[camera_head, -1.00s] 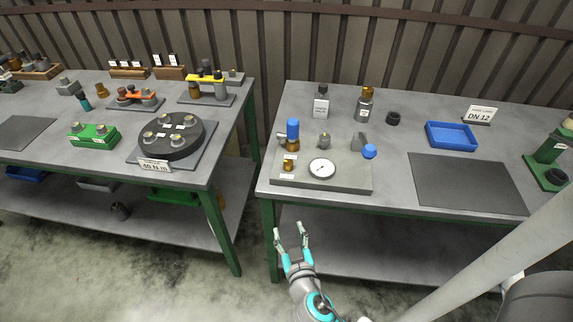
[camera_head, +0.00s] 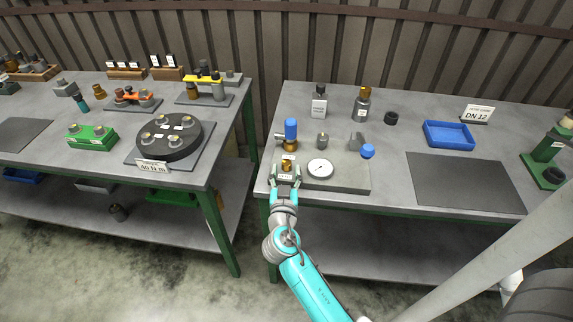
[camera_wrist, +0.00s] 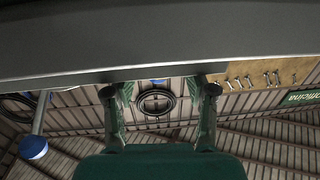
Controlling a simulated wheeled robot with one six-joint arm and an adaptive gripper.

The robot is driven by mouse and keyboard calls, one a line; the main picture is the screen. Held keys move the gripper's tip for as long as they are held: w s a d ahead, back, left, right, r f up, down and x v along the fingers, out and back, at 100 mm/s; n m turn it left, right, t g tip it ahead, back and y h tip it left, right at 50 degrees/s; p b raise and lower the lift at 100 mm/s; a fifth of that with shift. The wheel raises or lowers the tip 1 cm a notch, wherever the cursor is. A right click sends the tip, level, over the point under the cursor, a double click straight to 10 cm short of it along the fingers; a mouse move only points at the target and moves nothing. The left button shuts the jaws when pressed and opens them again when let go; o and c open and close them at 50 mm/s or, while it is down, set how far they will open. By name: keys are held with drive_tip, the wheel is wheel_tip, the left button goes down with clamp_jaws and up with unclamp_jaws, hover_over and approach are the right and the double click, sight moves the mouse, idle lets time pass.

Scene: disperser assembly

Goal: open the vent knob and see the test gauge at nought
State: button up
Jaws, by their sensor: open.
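The test stand is a grey plate (camera_head: 345,181) at the front left of the right table. A small brass knob (camera_head: 287,161), which looks like the vent knob, stands at its front left above a white label. The round white-faced gauge (camera_head: 320,168) lies just right of it; its needle is too small to read. My gripper (camera_head: 286,171) is open and empty at the plate's front edge, its fingers left and right of the knob in the picture. I cannot tell whether they touch it. In the wrist view my gripper (camera_wrist: 160,92) has its fingers spread, with no knob visible between them.
Behind the knob stands a blue-topped brass fitting (camera_head: 291,129). A grey fitting (camera_head: 322,141) and a blue ball (camera_head: 368,151) are farther right. A blue tray (camera_head: 449,134) and a dark mat (camera_head: 465,183) lie to the right. A dark surface fills the wrist view's top.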

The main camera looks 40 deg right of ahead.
sight(286, 169)
drive_tip(key=shift+x, duration=1.65)
clamp_jaws()
